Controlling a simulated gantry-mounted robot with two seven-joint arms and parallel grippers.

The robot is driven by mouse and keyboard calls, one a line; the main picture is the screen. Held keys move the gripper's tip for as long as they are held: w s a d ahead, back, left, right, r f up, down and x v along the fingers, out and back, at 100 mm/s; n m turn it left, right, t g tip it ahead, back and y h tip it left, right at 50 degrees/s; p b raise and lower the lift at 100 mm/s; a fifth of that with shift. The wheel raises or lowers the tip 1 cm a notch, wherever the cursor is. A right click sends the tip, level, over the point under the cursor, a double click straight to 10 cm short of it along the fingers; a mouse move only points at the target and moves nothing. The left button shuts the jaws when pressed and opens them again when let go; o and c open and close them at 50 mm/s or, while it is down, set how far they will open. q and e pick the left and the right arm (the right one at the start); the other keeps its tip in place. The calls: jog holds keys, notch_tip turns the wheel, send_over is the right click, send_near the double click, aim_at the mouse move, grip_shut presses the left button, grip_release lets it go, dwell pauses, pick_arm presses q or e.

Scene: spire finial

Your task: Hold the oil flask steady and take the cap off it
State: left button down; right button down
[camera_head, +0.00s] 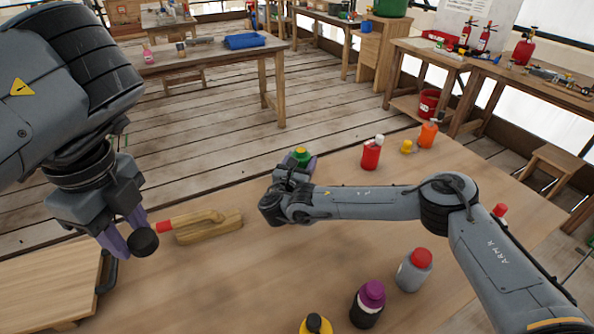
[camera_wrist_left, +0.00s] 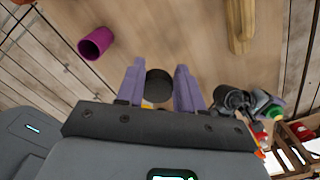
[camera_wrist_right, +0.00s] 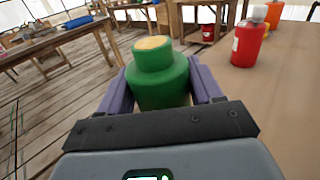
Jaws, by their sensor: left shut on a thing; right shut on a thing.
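My right gripper (camera_head: 299,168) is shut on a green flask (camera_head: 301,155) near the table's far edge. In the right wrist view the flask (camera_wrist_right: 160,78) stands upright between the purple fingers, and its narrow neck shows a flat tan top (camera_wrist_right: 152,43) with no cap over it. My left gripper (camera_head: 128,240) is shut on a dark round cap (camera_head: 144,243), well to the left of the flask. In the left wrist view the cap (camera_wrist_left: 159,84) sits between the fingertips, with a bit of yellow showing below it. The flask's lower part is hidden by my right gripper.
A wooden tool with a red tip (camera_head: 208,226) lies between my grippers. A red bottle (camera_head: 371,153), an orange bottle (camera_head: 428,134) and a grey bottle (camera_head: 414,270) stand on the table. A purple-capped bottle (camera_head: 368,303) stands in front. A purple cup (camera_wrist_left: 95,43) shows in the left wrist view.

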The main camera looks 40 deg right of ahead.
jog(key=shift+f+b, duration=0.6)
jog(key=shift+f, duration=1.1)
jog(key=shift+f, duration=0.1)
jog(key=shift+c, duration=0.9)
grip_release()
